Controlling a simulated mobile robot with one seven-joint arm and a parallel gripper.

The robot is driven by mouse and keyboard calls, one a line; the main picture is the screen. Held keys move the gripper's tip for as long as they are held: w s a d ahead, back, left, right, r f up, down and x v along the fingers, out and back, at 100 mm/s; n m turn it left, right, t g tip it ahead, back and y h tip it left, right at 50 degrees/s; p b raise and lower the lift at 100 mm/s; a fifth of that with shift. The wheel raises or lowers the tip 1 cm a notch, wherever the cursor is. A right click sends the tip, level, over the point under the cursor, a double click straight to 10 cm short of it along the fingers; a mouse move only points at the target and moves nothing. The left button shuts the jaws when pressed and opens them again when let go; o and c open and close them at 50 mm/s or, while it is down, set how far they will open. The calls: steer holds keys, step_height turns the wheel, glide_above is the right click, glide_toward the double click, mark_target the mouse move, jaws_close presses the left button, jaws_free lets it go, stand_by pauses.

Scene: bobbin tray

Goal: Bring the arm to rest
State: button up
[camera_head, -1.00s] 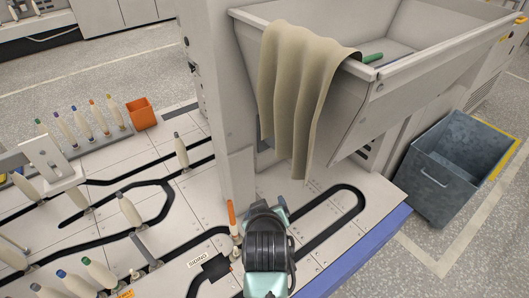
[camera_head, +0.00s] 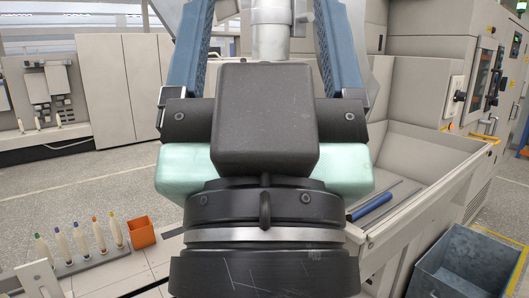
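My gripper (camera_head: 265,25) fills the middle of the head view, close to the camera and pointing up. Its two blue fingers stand wide apart on the left and right, and their tips run out of the top edge. Nothing is seen gripped between them. A pale grey cylinder shows in the gap, and it looks to be behind the gripper. My dark wrist and pale green hand body hide the centre of the scene.
An orange box (camera_head: 142,232) and a rack (camera_head: 90,262) with several bobbins are at lower left. A blue rod (camera_head: 370,207) lies in the machine's grey trough (camera_head: 415,212). A dark bin (camera_head: 462,268) stands on the floor at lower right. Cabinets (camera_head: 135,85) line the back left.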

step_height(320, 180, up, 15)
steer(key=p, duration=1.2)
steer(key=shift+w+f, duration=0.1)
